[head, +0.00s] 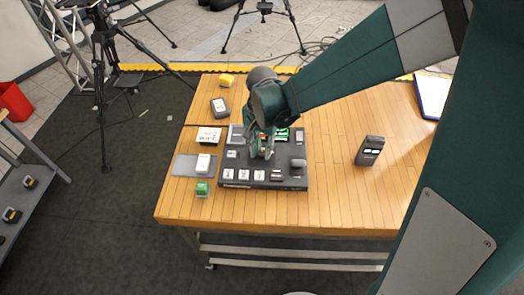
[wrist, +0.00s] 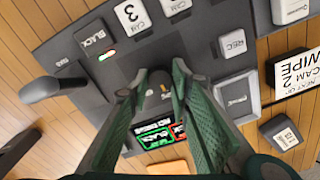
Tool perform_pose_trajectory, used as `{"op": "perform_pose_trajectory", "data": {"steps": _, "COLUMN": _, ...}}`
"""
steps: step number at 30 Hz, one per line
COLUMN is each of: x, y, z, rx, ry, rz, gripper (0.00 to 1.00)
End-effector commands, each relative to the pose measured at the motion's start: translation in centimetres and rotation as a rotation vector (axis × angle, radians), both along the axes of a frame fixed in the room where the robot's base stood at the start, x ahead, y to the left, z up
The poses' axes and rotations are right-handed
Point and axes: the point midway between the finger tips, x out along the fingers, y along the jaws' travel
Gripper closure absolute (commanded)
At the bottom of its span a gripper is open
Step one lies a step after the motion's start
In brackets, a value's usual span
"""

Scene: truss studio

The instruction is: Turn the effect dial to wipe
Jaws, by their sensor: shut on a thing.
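The control panel (head: 245,178) is a dark box with white buttons on the wooden table in the head view. Its dark surface (wrist: 85,25) fills much of the wrist view. The effect dial (wrist: 159,82) is a small dark knob between my fingertips; its pointer and markings cannot be read. My gripper (head: 262,153) reaches down onto the panel, and its green fingers (wrist: 158,85) are closed on the dial from both sides. In the head view the gripper hides the dial. A white card (wrist: 300,72) reads "NEXT UP CAM 2 WIPE"; it also stands left of the panel (head: 208,136).
A lever (wrist: 50,88) and a lit screen (wrist: 160,132) are close to the dial on the panel. A black handheld device (head: 370,151) stands to the right. A green block (head: 202,188) and a yellow block (head: 227,80) are on the table. The table's right side is mostly clear.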

Motion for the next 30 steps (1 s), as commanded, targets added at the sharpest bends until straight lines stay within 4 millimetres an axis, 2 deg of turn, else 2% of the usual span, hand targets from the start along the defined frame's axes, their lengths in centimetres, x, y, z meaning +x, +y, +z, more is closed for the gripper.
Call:
{"op": "perform_pose_trajectory", "data": {"steps": 11, "x": 0.0, "y": 0.01, "z": 0.01, "rx": 0.0, "ry": 0.0, "rz": -0.007, "gripper": 0.91}}
{"op": "perform_pose_trajectory", "data": {"steps": 12, "x": 0.0, "y": 0.01, "z": 0.01, "rx": 0.0, "ry": 0.0, "rz": -0.007, "gripper": 0.78}}
{"op": "perform_pose_trajectory", "data": {"steps": 15, "x": 0.0, "y": 0.01, "z": 0.01, "rx": 0.0, "ry": 0.0, "rz": -0.006, "gripper": 0.64}}
{"op": "perform_pose_trajectory", "data": {"steps": 30, "x": 0.01, "y": 0.0, "z": 0.37, "rx": 0.0, "ry": 0.0, "rz": -0.006, "gripper": 0.64}}
